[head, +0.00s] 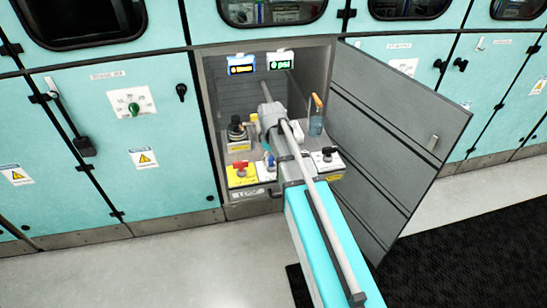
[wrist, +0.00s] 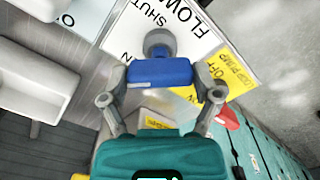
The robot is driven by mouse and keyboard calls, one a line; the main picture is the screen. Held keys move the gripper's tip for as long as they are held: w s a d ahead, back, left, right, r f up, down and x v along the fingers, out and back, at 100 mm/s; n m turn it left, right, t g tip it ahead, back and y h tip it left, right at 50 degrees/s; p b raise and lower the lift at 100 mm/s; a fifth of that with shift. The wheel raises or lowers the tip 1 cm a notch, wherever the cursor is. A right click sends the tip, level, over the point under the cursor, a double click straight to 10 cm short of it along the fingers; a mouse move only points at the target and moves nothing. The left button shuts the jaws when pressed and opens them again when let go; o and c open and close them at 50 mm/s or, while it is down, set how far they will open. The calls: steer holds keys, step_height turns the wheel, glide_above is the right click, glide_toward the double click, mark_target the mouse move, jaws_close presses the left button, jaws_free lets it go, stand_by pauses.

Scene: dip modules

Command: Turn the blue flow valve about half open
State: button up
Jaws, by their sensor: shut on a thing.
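The blue flow valve (wrist: 160,72) has a blue bar handle on a grey round stem, over a white plate (wrist: 185,18) lettered "FLOW" and "SHUT". The handle lies crosswise in the wrist view. My gripper (wrist: 164,84) is shut on it, one finger at each end of the bar. In the head view a small blue part of the valve (head: 268,160) shows beside my arm inside the open cabinet; my arm hides much of it and my gripper. The pointer's exact position on the scale cannot be read.
A black knob (head: 236,130) and a bottle with an orange top (head: 316,115) stand behind. The open cabinet door (head: 400,140) bounds the right side.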

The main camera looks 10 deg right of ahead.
steer(key=o, duration=1)
steer(key=shift+c, duration=0.2)
steer(key=shift+r, duration=0.1)
